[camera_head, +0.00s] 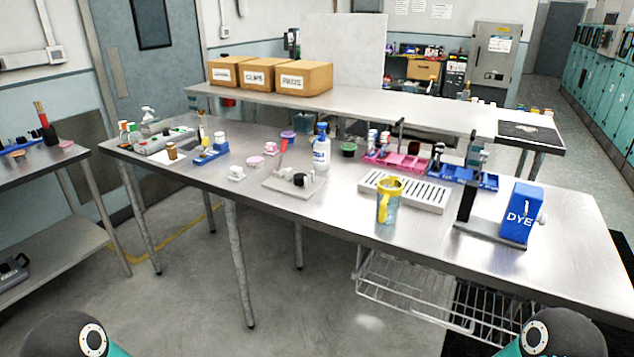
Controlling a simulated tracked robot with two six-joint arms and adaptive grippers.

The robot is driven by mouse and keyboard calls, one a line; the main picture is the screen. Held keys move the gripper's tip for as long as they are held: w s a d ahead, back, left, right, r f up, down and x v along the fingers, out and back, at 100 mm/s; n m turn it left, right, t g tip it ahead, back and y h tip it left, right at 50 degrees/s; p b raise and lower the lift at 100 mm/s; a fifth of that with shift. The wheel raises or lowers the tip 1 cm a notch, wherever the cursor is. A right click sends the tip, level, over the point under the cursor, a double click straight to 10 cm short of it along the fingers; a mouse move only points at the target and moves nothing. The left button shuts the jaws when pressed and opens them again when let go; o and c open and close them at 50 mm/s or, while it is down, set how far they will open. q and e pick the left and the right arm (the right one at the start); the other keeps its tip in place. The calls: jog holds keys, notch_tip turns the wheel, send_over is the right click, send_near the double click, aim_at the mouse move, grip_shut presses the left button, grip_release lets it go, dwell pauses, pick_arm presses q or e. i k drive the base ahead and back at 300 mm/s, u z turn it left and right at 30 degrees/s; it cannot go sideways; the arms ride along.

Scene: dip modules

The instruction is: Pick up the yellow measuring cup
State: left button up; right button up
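The yellow measuring cup (388,201) stands on the steel table (330,215) near its front edge, right of the middle. It has a yellow rim and handle and a clear, bluish body. It is beside the front of a white slotted rack. Neither of my grippers shows. Only dark rounded parts of my arms are visible at the bottom left and bottom right corners, well apart from the cup.
A white slotted rack (432,196) lies behind the cup. A blue DYE box (519,214) on a dark stand is to its right. A white bottle with a blue top (321,150) stands further back left. A wire basket (400,287) hangs below the table.

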aim_at(390, 189)
jog(key=u, duration=0.15)
jog(key=i, duration=1.05)
